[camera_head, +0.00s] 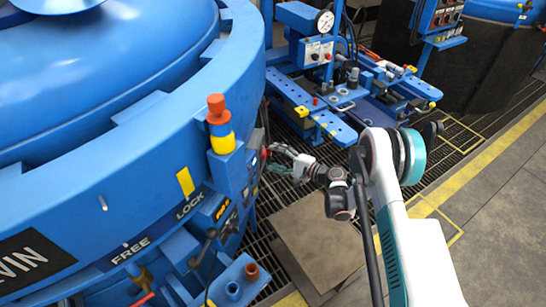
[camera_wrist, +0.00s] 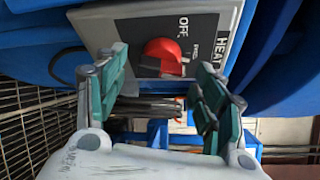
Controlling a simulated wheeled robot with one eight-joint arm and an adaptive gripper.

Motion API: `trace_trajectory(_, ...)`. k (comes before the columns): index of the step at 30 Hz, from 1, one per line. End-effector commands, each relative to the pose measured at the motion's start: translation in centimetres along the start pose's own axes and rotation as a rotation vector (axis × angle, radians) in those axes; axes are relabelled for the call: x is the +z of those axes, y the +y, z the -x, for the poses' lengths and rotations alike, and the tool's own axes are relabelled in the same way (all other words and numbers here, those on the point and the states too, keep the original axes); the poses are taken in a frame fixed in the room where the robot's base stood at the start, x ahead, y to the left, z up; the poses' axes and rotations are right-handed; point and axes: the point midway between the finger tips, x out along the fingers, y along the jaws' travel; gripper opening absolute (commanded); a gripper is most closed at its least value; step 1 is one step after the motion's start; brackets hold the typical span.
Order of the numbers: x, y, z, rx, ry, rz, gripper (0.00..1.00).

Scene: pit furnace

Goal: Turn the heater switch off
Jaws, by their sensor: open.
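The heater switch is a red rotary knob (camera_wrist: 163,57) on a dark plate in a grey box (camera_wrist: 128,29), with "OFF" and "HEAT" lettering beside it in the wrist view. The knob's handle end points to the right and a little down in that view, not straight at the "OFF" mark. My gripper (camera_wrist: 161,72) is open, with one green-padded finger on each side of the knob and a visible gap. Whether a finger touches it cannot be told. In the head view, my gripper (camera_head: 279,160) is at the furnace's right side, close to the small red knob (camera_head: 265,153).
The big blue furnace (camera_head: 150,150) fills the left of the head view. An orange, yellow and blue post (camera_head: 220,125) stands on its rim near my gripper. A blue machine with a gauge (camera_head: 324,22) is behind. Grating and floor lie to the right.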

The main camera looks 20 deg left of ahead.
Motion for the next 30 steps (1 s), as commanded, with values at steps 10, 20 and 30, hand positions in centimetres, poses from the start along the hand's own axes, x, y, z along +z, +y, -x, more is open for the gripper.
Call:
trace_trajectory(10,-0.1,0.0,7.0,-0.001,0.003,0.000,0.63)
trace_trajectory(20,-0.1,0.0,10.1,0.001,-0.001,0.000,0.63)
trace_trajectory(30,0.0,0.0,10.1,0.001,-0.003,-0.006,0.45)
